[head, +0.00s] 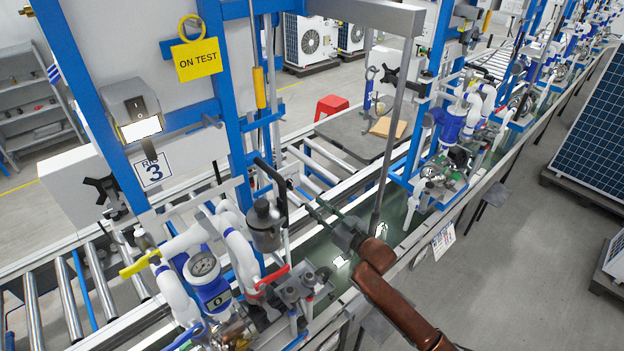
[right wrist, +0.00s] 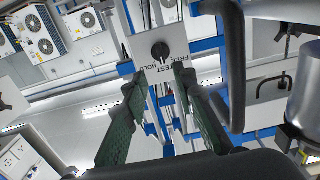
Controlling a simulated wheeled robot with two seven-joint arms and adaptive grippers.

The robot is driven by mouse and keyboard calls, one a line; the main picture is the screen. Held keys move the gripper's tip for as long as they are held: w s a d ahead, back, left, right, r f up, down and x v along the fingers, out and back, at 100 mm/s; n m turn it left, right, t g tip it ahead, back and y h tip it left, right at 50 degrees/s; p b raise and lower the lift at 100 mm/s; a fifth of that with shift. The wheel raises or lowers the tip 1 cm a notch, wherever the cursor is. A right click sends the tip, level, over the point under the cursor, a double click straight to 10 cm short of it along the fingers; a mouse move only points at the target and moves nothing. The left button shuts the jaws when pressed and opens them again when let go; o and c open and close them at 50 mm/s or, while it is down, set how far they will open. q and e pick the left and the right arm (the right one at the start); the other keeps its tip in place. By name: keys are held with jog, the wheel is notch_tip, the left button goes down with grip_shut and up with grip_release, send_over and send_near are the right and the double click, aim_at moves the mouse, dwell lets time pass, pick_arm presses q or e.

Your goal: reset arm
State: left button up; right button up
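My right arm (head: 393,303) is reddish-brown and comes in from the bottom right in the head view. Its dark green-grey gripper (head: 315,206) points up and left, over the green tray-like channel beside the rig 3 station. In the right wrist view the two ribbed green fingers of this gripper (right wrist: 160,82) stand apart with nothing between them. Beyond them is a pale plate with a black knob (right wrist: 160,51) and the lettering "TEST HOLD", partly hidden by a finger. My left gripper does not show.
A grey metal canister (head: 266,222) with a black handle stands just left of the right gripper. A pressure gauge (head: 203,265), white pipes and a red lever (head: 273,275) are lower left. Grey floor (head: 510,250) is open at right.

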jog(key=s+d+f+m+g+h, duration=0.2)
jog(key=s+d+f+h, duration=0.2)
jog(key=s+d+f, duration=0.45)
jog(key=s+d+f+m+g+h, duration=0.25)
jog(key=s+d+f, duration=0.25)
jog(key=s+f, duration=0.65)
jog(key=s+d+f+m+g+h, duration=0.1)
jog(key=s+d+f+g+h, duration=0.15)
jog(key=s+d, duration=0.45)
jog(key=s+d+f+m+g+h, duration=0.1)
jog(key=s+d+f+g, duration=0.15)
jog(key=s, duration=0.85)
jog(key=s+d+f+m+g+h, duration=0.1)
jog(key=s+d+f, duration=0.25)
jog(key=s, duration=0.55)
notch_tip(320, 180, down, 38)
jog(key=s+n+g+b, duration=0.1)
jog(key=s+g+b, duration=0.1)
jog(key=b, duration=0.8)
jog(key=s+f+b, duration=0.4)
jog(key=s+f, duration=0.6)
jog(key=f, duration=0.3)
jog(key=s+f+g+b, duration=0.1)
jog(key=s+f+b, duration=0.2)
jog(key=s+f, duration=0.6)
notch_tip(320, 180, down, 5)
jog(key=shift+s+a+r+n+b, duration=0.1)
jog(key=shift+s+a+n+b, duration=0.25)
jog(key=shift+s+a+b, duration=0.05)
